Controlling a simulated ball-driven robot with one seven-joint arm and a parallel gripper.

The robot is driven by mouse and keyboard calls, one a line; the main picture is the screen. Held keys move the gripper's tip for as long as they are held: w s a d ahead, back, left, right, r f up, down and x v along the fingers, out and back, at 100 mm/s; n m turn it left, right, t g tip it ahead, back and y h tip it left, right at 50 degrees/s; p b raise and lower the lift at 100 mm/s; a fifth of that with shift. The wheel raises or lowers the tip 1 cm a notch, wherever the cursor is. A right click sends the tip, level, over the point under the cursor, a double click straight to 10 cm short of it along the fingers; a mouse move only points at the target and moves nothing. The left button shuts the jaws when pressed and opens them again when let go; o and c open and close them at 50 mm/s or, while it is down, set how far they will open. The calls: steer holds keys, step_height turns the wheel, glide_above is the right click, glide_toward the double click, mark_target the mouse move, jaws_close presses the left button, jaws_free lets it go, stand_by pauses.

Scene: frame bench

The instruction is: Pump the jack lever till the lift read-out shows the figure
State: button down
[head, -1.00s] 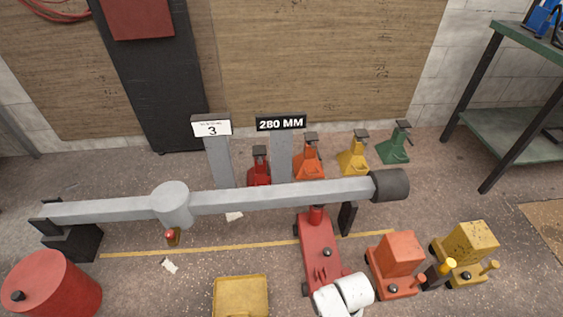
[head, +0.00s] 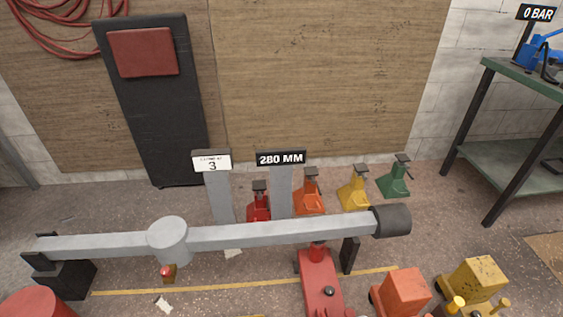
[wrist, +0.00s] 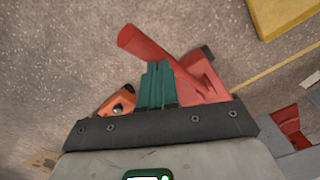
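The red floor jack (head: 321,284) stands under the right part of the grey beam (head: 285,234); its near end is cut off by the bottom edge. The lift read-out (head: 281,158) shows "280 MM". A white card (head: 211,162) beside it shows "3" under small print that I cannot read. In the wrist view, the teal fingers of my gripper (wrist: 158,72) are together. A red part with a round bar (wrist: 148,48), apparently the jack and its lever, lies just beyond the fingertips; I cannot tell if they touch. My gripper is outside the head view.
Orange (head: 402,292) and yellow (head: 475,281) units stand right of the jack. Several coloured stands line the wall. A red drum (head: 40,303) is at lower left. A green bench (head: 520,80) at right carries a "0 BAR" sign (head: 537,13). A yellow box (wrist: 280,18) shows in the wrist view.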

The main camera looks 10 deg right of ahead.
step_height(320, 180, down, 8)
steer(key=b, duration=0.6)
step_height(320, 180, up, 9)
steer(key=p, duration=0.9)
steer(key=shift+s+f, duration=0.15)
steer(key=shift+f, duration=0.1)
step_height(320, 180, down, 9)
steer(key=b, duration=0.8)
step_height(320, 180, up, 9)
steer(key=p, duration=0.9)
steer(key=shift+s, duration=0.1)
step_height(320, 180, up, 5)
steer(key=p, duration=0.5)
stand_by(1.5)
